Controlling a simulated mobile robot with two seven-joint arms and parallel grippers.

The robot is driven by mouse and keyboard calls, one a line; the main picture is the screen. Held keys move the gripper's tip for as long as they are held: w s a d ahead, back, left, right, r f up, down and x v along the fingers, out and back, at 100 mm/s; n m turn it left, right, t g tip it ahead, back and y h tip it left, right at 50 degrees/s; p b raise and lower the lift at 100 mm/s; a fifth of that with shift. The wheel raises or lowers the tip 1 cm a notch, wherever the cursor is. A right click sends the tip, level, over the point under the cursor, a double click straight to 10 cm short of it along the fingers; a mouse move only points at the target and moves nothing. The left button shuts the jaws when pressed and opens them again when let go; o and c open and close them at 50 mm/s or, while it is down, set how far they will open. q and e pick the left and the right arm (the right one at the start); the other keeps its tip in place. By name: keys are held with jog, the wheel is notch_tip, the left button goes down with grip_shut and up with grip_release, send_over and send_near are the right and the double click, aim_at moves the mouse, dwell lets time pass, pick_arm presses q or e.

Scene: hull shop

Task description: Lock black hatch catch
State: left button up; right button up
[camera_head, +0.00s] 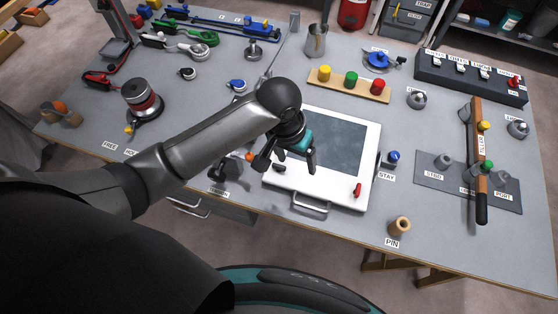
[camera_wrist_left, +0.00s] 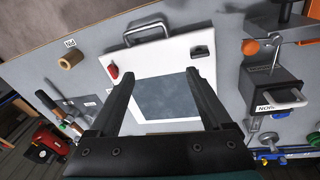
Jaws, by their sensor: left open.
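The white hatch (camera_head: 330,183) with its dark window lies on the grey bench. Its black catch (camera_head: 279,167) is on the left part of the near edge, close below my left gripper (camera_head: 287,163). In the left wrist view the black catch (camera_wrist_left: 201,51) sits near the hatch's upper right corner, beyond the fingertips of my left gripper (camera_wrist_left: 160,77). The fingers are wide apart with nothing between them and do not appear to touch the catch. A red catch (camera_head: 357,190) is at the near right corner. My right gripper is not in view.
A silver handle (camera_head: 310,204) is on the hatch's near edge. A blue-topped STAY fitting (camera_head: 392,158) stands to the right. A wooden pin (camera_head: 400,226) stands near the front edge. In the wrist view a dark box (camera_wrist_left: 272,96) stands right of the hatch, beside an orange knob (camera_wrist_left: 250,47).

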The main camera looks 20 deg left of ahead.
pick_arm(q)
jog(key=n+y, duration=0.2)
send_over(279, 165)
jog(key=shift+g, duration=0.4)
notch_tip(279, 165, down, 14)
jog(key=b, duration=0.2)
jog(key=shift+s+f+b, duration=0.1)
jog(key=shift+f+b, duration=0.1)
jog(key=shift+b, duration=0.2)
jog(key=shift+c, duration=0.2)
grip_shut()
